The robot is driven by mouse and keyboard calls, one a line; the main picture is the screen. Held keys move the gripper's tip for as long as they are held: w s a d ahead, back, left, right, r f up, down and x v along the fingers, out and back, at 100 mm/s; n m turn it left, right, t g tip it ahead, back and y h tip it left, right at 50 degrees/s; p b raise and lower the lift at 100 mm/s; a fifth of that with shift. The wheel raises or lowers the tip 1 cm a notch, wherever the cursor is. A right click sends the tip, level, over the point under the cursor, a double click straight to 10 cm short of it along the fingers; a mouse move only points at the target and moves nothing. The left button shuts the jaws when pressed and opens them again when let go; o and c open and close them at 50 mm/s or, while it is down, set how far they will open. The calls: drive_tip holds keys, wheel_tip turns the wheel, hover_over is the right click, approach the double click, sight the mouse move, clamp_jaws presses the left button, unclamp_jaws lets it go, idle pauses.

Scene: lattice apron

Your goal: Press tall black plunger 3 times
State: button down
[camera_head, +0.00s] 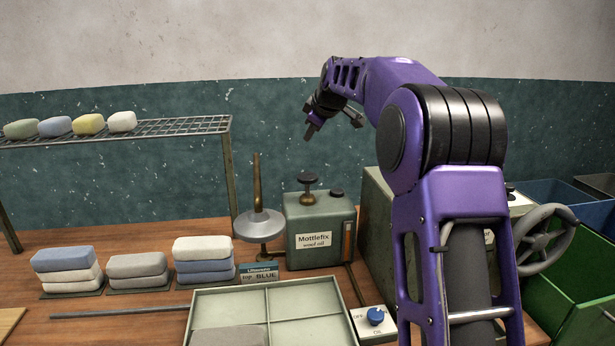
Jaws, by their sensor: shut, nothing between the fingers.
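The tall black plunger (307,179) has a wide black knob on a short brass stem. It stands up from the top of a grey-green can (320,222) labelled "Mottlefix wool oil". A lower black cap (337,193) sits on the same can to the right of the plunger. My gripper (309,132) is shut and empty, pointing down. In the picture it is above the plunger, with a gap between them; its depth relative to the knob is hard to judge.
A grey disc on a brass spindle (259,223) stands just left of the can. A large green-grey box (376,215) is at its right. A divided tray (275,315) and blue-knob switch box (375,318) lie in front. A wire shelf (170,127) is at left.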

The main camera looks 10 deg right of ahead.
sight(311, 177)
wheel_tip(311, 177, down, 8)
drive_tip(key=b, duration=0.5)
drive_tip(key=shift+f, duration=0.15)
idle(1.7)
drive_tip(key=shift+f+b, duration=0.4)
drive_tip(key=shift+s+f+b, duration=0.1)
drive_tip(key=shift+f+b, duration=1.25)
drive_tip(key=shift+f, duration=0.5)
idle(1.2)
idle(0.3)
drive_tip(key=shift+r+p, duration=1.65)
drive_tip(key=shift+r, duration=0.55)
drive_tip(key=shift+r+p, duration=2)
drive_tip(key=shift+r, duration=0.55)
